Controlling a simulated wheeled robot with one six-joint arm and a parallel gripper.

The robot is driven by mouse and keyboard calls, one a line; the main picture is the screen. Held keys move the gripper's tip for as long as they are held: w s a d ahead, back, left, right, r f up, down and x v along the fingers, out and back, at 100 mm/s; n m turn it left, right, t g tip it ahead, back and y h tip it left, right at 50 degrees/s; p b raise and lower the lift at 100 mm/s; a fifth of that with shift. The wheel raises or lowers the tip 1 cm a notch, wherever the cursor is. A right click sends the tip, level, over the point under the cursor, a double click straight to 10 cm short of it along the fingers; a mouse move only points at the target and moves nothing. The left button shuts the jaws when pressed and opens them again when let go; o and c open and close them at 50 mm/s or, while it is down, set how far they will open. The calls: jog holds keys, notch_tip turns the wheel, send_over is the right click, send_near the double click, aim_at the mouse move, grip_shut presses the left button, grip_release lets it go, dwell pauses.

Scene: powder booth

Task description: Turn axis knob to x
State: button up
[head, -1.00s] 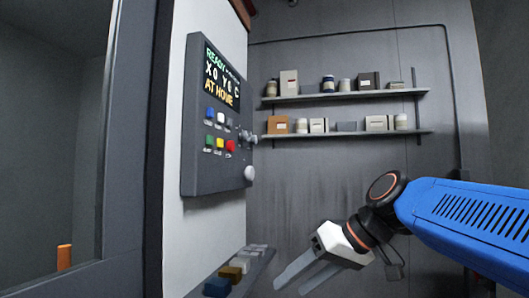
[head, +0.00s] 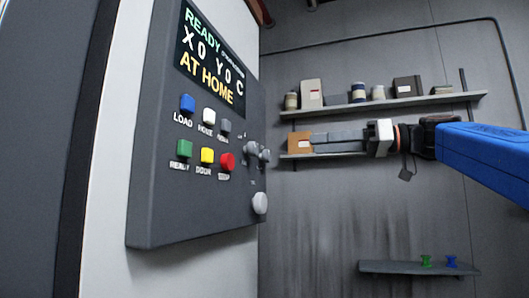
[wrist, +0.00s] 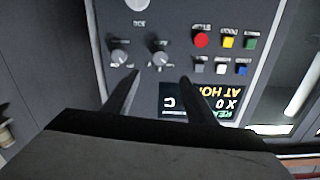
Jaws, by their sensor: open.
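The dark grey control panel (head: 190,215) stands at the left in the head view, its screen reading READY, X0 Y0 C, AT HOME. Two small grey knobs sit side by side at its right edge, one knob (head: 251,148) partly overlapping the other (head: 264,155). In the wrist view the panel is upside down, with a left knob (wrist: 122,57) and a right knob (wrist: 160,58). Their labels are too blurred to tell which is the axis knob. My gripper (head: 314,142) is open and empty, pointing left. In the wrist view its fingertips (wrist: 153,75) flank the right knob's line, apparently short of it.
A large pale round knob (head: 260,203) sits below the small ones. Coloured buttons, including a red one (head: 227,162), are beside them. Wall shelves (head: 400,103) with boxes and jars are behind my gripper. A low shelf (head: 400,268) holds green and blue pieces.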

aim_at(256, 149)
jog(key=x, duration=1.6)
jog(key=shift+w+a+f, duration=0.1)
jog(key=shift+a, duration=0.3)
jog(key=c, duration=1)
